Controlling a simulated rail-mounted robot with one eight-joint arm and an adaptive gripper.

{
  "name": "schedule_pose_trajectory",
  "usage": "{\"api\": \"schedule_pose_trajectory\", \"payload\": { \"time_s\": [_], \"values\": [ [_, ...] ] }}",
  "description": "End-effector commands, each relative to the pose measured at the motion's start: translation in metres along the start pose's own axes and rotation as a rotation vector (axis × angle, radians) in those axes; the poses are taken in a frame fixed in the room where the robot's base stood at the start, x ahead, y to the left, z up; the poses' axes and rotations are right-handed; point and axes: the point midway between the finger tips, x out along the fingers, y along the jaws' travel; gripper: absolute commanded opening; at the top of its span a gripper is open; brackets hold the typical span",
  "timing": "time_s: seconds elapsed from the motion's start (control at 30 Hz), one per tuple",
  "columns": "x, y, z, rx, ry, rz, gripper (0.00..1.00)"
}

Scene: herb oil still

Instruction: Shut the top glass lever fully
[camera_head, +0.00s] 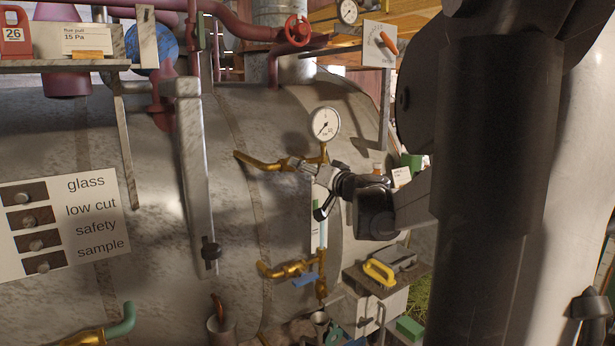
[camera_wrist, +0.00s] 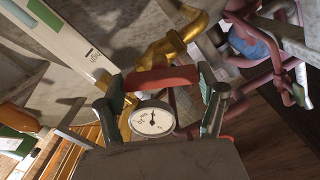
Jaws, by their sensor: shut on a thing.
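The top glass lever (camera_wrist: 160,79) is a red handle lying crosswise between my fingers in the wrist view, by the brass top fitting (camera_wrist: 172,46). My gripper (camera_wrist: 158,88) is shut on it, with one finger at each end of the red handle. In the head view my gripper (camera_head: 308,186) is at the top brass pipe (camera_head: 262,163), just below the pressure gauge (camera_head: 324,124). There the red handle is hidden behind my gripper. The sight glass (camera_head: 318,232) runs down below my gripper. The lever's exact angle is hard to tell.
The gauge also shows close between my fingers in the wrist view (camera_wrist: 152,119). Below is a lower brass valve (camera_head: 285,268) with a blue lever (camera_head: 305,280). A yellow handle (camera_head: 379,272) sits on a small stand at right. The large metal tank (camera_head: 150,130) stands close behind.

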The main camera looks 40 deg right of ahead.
Motion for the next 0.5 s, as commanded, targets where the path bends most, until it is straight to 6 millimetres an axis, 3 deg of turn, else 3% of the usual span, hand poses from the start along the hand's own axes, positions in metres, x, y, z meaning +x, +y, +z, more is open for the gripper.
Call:
{"api": "schedule_pose_trajectory", "payload": {
  "time_s": [0.5],
  "values": [
    [-0.0003,0.0015,0.0017,0.49,0.0,0.0,0.44]
  ]
}}
